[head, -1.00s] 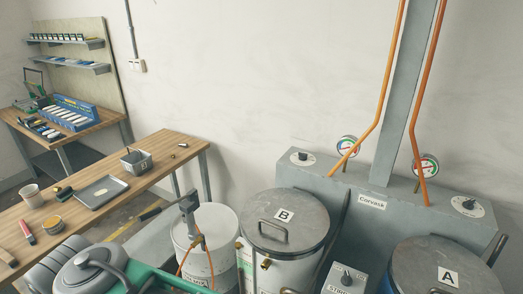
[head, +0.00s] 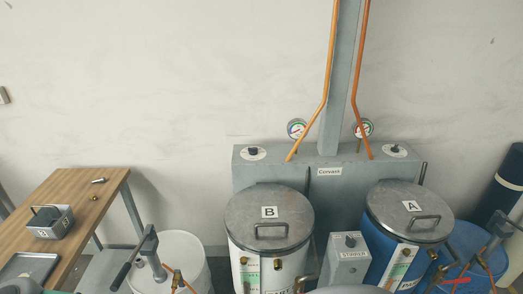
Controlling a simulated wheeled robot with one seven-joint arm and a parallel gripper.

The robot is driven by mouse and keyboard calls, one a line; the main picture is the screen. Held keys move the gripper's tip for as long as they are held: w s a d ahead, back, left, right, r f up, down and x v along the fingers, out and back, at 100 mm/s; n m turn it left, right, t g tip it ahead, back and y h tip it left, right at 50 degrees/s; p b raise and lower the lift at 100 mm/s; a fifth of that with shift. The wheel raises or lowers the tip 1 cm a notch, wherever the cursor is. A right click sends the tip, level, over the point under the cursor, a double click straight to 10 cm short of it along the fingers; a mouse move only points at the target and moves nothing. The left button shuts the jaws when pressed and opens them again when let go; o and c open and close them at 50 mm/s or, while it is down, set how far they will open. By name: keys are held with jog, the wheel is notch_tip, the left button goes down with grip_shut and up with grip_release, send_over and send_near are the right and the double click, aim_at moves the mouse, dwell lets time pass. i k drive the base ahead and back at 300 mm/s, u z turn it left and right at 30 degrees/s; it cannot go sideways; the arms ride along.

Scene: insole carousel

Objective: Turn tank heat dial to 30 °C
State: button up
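Two round white dials with dark knobs sit on top of the grey Corvask housing (head: 330,185): a left dial (head: 253,153) behind tank B (head: 262,212) and a right dial (head: 396,150) behind tank A (head: 392,206). Their scales and settings are too small to read. A third dark knob (head: 350,241) sits on a grey box labelled STIRRER (head: 347,262) between the tanks. Tank B is white and tank A is blue; both have grey lids with handles. My gripper is not in view.
Two gauges (head: 297,129) (head: 363,128) stand behind the housing beside orange pipes. A white drum with a hand pump (head: 147,245) is at lower left. A blue drum with a pump (head: 490,245) is at right. A wooden table (head: 85,205) with a grey basket (head: 50,221) is at far left.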

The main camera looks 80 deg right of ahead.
aim_at(253, 151)
jog(key=z, duration=0.85)
jog(key=i, duration=0.9)
jog(key=z, duration=0.9)
